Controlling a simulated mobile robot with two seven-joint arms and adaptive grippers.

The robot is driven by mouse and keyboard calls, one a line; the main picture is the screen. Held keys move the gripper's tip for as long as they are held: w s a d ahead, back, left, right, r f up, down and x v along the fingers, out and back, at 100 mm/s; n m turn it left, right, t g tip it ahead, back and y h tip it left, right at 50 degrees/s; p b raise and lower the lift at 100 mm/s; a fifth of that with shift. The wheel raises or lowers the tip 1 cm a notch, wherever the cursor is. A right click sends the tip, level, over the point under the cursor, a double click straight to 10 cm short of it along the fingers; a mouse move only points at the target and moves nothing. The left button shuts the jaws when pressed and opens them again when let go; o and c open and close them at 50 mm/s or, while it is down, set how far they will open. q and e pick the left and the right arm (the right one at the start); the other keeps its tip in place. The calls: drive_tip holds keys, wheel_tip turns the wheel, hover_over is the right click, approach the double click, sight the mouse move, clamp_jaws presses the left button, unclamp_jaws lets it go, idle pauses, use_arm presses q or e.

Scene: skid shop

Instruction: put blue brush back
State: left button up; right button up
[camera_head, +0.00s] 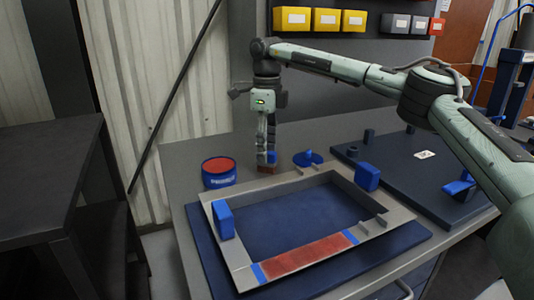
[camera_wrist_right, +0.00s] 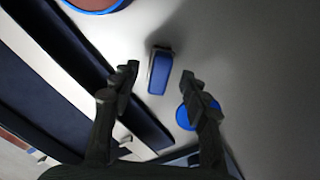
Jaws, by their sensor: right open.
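The blue brush (camera_head: 267,168) stands on the bench behind the frame fixture, with a blue upper part and a brownish lower part. In the right wrist view the blue brush (camera_wrist_right: 158,74) shows between and beyond the fingertips. My right gripper (camera_head: 266,147) points down right over it, and its fingers partly hide it in the head view. In the wrist view the fingers (camera_wrist_right: 159,84) are spread, one on each side of the brush, with a gap on both sides. My left gripper is out of view.
A blue can with a red top (camera_head: 218,171) stands left of the brush. A round blue piece (camera_head: 308,159) is to the right. A grey frame with blue blocks (camera_head: 212,240) lies in front. A dark panel (camera_head: 400,160) is at right. Colored bins (camera_head: 326,20) hang above.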

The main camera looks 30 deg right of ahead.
wheel_tip(320, 180, up, 10)
drive_tip(key=shift+r, duration=0.25)
